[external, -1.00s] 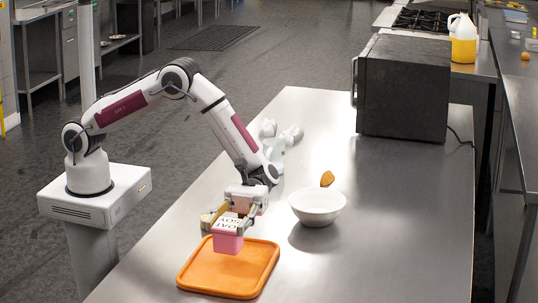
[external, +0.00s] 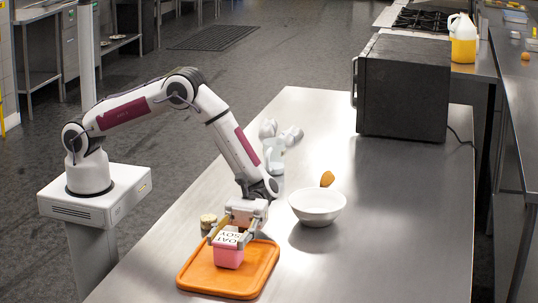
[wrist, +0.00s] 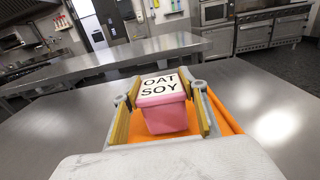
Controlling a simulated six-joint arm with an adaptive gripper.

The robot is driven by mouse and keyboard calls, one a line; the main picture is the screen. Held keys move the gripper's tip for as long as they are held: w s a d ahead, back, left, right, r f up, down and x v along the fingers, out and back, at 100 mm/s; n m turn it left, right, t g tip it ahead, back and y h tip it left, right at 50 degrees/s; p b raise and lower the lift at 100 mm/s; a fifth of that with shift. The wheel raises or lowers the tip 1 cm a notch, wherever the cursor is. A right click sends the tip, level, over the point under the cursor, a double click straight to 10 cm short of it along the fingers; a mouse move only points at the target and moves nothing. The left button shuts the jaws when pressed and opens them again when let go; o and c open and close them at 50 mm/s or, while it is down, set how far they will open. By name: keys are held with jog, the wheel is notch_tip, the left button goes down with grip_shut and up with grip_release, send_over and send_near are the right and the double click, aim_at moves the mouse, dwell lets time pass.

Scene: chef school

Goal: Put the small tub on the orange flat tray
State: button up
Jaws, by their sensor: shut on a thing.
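The small tub (external: 229,256) is pink with a white lid lettered "OAT SOY". My gripper (external: 229,239) is shut on it, and the tub is upright over the orange flat tray (external: 262,272). In the wrist view the tub (wrist: 165,117) sits between the two yellowish finger pads of my gripper (wrist: 163,105). Orange tray (wrist: 223,118) shows around and below it there. The tub's base is low over the tray; I cannot tell for sure whether it touches.
A white bowl (external: 317,207) stands right of the tray, with a brown-orange item (external: 327,179) behind it. A small jar (external: 208,224) is just behind the tray. A glass jug (external: 274,156) and white pieces (external: 291,134) stand farther back. A black microwave (external: 403,88) is at the back right.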

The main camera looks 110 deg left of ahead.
jog(key=o, duration=1.2)
jog(key=shift+f, duration=0.15)
jog(key=shift+o, duration=0.2)
jog(key=shift+a+r, duration=0.1)
jog(key=shift+r, duration=0.1)
jog(key=a, duration=1.1)
jog(key=shift+a, duration=0.4)
